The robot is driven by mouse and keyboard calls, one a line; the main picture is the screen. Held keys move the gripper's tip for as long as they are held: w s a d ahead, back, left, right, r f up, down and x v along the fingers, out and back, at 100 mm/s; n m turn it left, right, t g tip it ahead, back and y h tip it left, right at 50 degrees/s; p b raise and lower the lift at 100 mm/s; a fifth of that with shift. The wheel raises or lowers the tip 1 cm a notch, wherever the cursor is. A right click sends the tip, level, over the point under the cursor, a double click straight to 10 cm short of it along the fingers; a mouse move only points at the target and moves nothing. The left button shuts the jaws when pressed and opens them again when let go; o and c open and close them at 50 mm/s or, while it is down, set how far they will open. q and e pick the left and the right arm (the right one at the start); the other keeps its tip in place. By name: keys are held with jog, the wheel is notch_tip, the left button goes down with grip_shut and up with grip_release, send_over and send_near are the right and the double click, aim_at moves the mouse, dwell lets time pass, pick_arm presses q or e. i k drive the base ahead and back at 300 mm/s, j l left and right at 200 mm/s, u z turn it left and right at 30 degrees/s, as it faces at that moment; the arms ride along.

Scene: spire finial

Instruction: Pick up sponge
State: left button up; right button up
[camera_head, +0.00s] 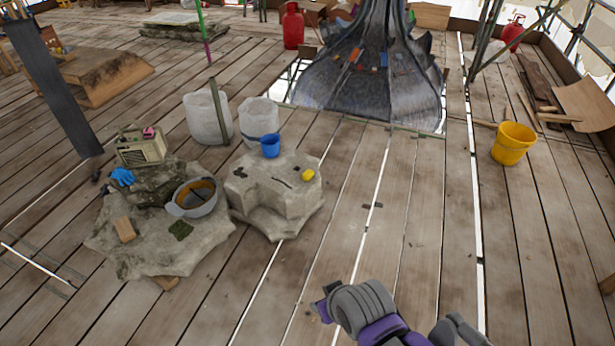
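A small yellow block that looks like the sponge (308,174) lies on top of the pale stone block (262,195), near its right edge. A purple and grey part of my arm, apparently the right one, comes in at the bottom, with its purple end (322,302) above the planks. It is well in front of the stone and apart from the yellow block. I cannot tell whether its gripper is open or shut. My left gripper is not in view.
A blue cup (270,146) stands on the stone's back edge. To the left, a rough slab (150,255) bears a grey bowl (192,198), a radio (141,148) and blue gloves (122,177). A yellow bucket (513,144) stands right. Planks in front and right are clear.

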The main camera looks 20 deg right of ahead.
aim_at(306, 176)
jog(key=i+l, duration=0.2)
jog(key=i, duration=0.6)
jog(key=i+l+z, duration=0.1)
jog(key=i, duration=0.7)
jog(key=i+l, duration=0.2)
jog(key=i, duration=0.6)
jog(key=z, duration=0.05)
